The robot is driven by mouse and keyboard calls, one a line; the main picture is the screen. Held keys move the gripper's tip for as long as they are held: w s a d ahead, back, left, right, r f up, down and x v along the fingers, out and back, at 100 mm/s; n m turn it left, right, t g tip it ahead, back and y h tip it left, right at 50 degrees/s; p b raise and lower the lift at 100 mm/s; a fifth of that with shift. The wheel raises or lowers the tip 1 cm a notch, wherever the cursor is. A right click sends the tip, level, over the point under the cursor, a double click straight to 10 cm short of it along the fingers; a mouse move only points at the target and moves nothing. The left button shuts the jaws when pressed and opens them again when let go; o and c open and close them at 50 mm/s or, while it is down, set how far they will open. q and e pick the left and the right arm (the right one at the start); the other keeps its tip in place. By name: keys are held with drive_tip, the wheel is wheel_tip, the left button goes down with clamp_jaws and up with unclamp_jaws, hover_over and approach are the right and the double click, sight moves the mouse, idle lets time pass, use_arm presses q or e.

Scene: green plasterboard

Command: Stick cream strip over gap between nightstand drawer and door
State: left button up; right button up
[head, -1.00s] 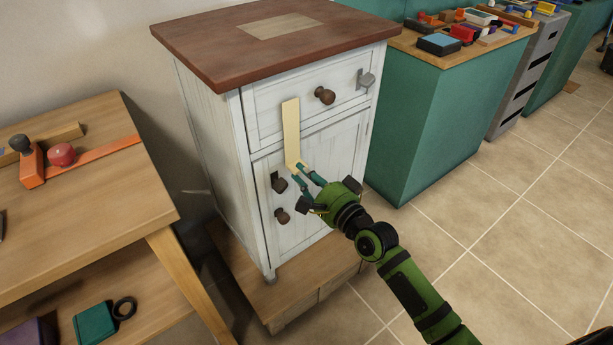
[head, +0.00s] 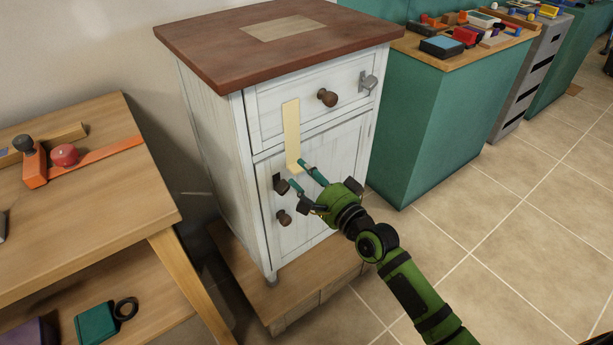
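The white nightstand (head: 212,141) has a brown top, a drawer (head: 350,104) above and a door (head: 341,157) below. The cream strip (head: 291,128) stands upright on its front, left of the drawer knob. It spans the gap from the drawer face to the upper door, and its lower end looks bent outward. My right gripper (head: 297,174) is at that lower end with its teal fingers spread apart. The strip appears free of its grip; whether one finger still touches it I cannot tell. My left gripper is not in view.
A brown knob (head: 327,97) and a grey metal fitting (head: 368,82) stick out of the drawer. Another knob (head: 284,217) is low on the door. A wooden workbench (head: 85,205) stands left, a teal cabinet (head: 430,125) right. The tiled floor (head: 520,220) is clear.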

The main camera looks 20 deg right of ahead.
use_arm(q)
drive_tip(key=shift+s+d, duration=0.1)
use_arm(e)
drive_tip(key=shift+s, duration=0.1)
drive_tip(key=v, duration=1.1)
drive_tip(key=shift+s, duration=0.4)
drive_tip(key=shift+d, duration=0.1)
